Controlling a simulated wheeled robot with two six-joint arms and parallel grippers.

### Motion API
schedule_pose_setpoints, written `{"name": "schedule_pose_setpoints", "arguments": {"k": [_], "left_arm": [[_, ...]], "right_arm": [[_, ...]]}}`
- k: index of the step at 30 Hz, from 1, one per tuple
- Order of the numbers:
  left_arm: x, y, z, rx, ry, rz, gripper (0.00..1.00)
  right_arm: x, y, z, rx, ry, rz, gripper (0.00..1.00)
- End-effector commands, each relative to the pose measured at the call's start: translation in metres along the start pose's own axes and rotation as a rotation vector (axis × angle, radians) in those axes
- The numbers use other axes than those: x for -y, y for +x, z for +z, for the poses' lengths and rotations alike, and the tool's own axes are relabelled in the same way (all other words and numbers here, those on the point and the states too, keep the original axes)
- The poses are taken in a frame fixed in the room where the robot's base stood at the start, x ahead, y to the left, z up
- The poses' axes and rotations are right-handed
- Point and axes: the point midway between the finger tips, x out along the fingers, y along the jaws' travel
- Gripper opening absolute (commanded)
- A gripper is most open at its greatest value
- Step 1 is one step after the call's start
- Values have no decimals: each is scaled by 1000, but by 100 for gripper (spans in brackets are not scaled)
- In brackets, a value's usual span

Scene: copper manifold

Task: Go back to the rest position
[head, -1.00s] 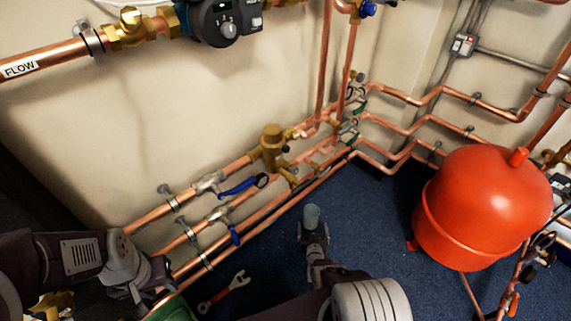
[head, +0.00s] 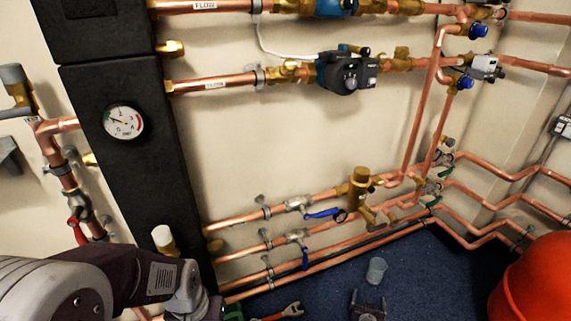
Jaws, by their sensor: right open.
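My right gripper (head: 368,302) shows at the bottom edge, right of centre, with its two fingers apart and nothing between them. A small grey, translucent cup (head: 376,270) is just beyond its fingertips over the blue floor, apart from them. My left arm comes in from the lower left, and its wrist (head: 187,294) is by the foot of the dark panel. The left gripper's fingers cannot be made out at the bottom edge.
Copper pipes (head: 330,240) with blue-handled valves run low along the wall. A dark panel (head: 128,170) with a gauge stands at left. An orange-red vessel (head: 540,285) is at lower right. A wrench (head: 285,313) and a green edge (head: 233,312) show at the bottom. Floor between cup and vessel is clear.

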Motion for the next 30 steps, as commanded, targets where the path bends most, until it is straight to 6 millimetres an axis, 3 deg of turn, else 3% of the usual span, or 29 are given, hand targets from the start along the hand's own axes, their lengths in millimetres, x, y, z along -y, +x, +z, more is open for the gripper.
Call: {"name": "schedule_pose_setpoints", "arguments": {"k": [9,14,17,21,26,30], "left_arm": [[0,-6,0,0,0,0,36],[0,-11,-1,0,0,0,36],[0,-14,-1,0,0,0,36],[0,-18,-1,0,0,0,36],[0,-22,-2,0,0,0,36],[0,-25,-2,0,0,0,36]], "right_arm": [[40,28,-76,163,-18,-60,92],[72,14,-144,309,-43,-106,92],[91,-21,-190,423,-69,-137,92],[106,-98,-242,581,-107,-172,92],[107,-205,-276,745,-157,-200,92],[96,-298,-284,869,-198,-213,92]]}}
